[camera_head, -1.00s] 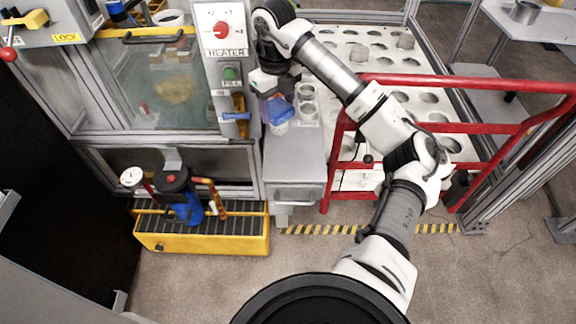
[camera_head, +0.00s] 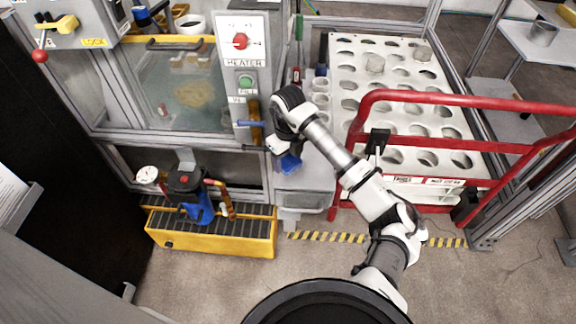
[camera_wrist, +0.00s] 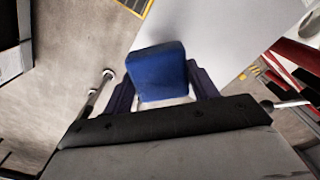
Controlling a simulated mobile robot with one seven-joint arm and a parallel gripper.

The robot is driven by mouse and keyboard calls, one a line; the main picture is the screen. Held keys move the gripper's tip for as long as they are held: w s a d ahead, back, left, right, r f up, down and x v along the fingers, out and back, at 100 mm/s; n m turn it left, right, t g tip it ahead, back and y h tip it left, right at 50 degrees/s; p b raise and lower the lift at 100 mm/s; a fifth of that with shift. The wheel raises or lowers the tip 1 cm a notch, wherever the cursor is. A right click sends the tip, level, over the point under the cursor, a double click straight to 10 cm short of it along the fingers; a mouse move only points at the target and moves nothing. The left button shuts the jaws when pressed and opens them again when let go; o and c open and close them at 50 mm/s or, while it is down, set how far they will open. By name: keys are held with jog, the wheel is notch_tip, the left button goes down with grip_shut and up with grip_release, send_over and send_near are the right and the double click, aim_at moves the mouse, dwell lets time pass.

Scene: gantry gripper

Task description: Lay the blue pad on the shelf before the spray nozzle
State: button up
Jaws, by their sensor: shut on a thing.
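The blue pad (camera_head: 290,163) is a small block at the end of my arm, over the grey shelf unit (camera_head: 304,180) to the right of the heater cabinet. In the wrist view the blue pad (camera_wrist: 158,72) sits between the two dark fingers of my gripper (camera_wrist: 162,92), which is shut on it. The pale flat surface (camera_wrist: 228,40) lies beyond the pad there; I cannot tell whether the pad touches it. In the head view my gripper (camera_head: 284,150) is mostly hidden by my wrist. I cannot make out the spray nozzle for certain.
The heater panel (camera_head: 241,60) and a blue-handled valve (camera_head: 252,122) stand close on the left. A red rail (camera_head: 440,97) and a holed white rack (camera_head: 395,75) are on the right. A yellow crate (camera_head: 220,238) is on the floor.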

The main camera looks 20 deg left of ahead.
aim_at(288, 168)
jog(key=shift+f+p, duration=0.3)
jog(key=shift+f, duration=1.9)
jog(key=shift+f, duration=0.1)
jog(key=o, duration=0.9)
jog(key=shift+o, duration=0.2)
notch_tip(288, 168, up, 12)
jog(key=shift+r+b, duration=0.15)
jog(key=shift+b, duration=1.1)
